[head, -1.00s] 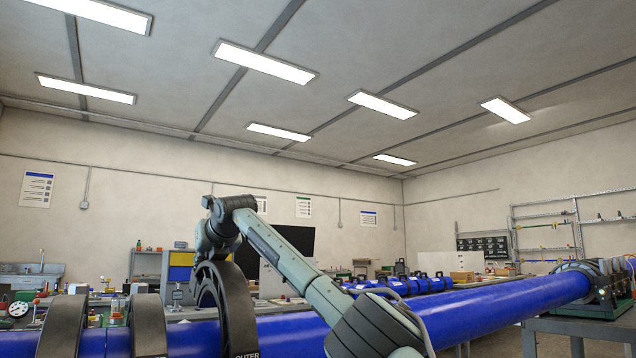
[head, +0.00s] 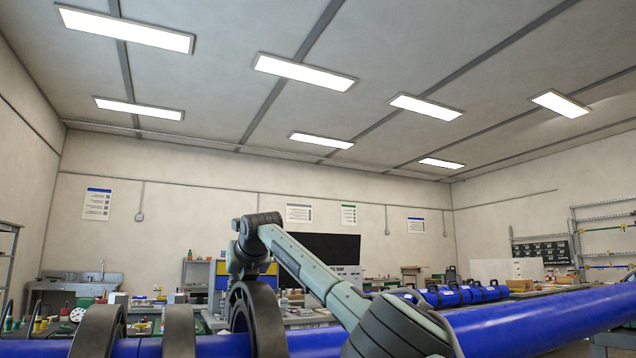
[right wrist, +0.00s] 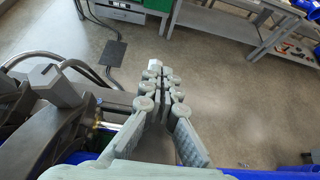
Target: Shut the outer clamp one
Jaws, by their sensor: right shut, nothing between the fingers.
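The dark outer clamp (head: 266,318) arches over the blue pipe in the head view. It stands higher than the two neighbouring clamps, and an opening shows under its arch. Its lower part and latch are out of the picture. My right arm reaches in from the right to the far side of this clamp, where the clamp hides the gripper's fingers. In the right wrist view my right gripper (right wrist: 164,78) is shut and empty, close beside dark clamp parts (right wrist: 62,90). I cannot tell whether it touches them. My left gripper is not in view.
Two more dark clamps (head: 98,331) (head: 180,331) stand on the pipe to the left. The blue pipe (head: 535,322) runs along the front to the right. Benches with tools and a sink (head: 100,278) stand behind. Open floor (right wrist: 245,105) shows below the gripper.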

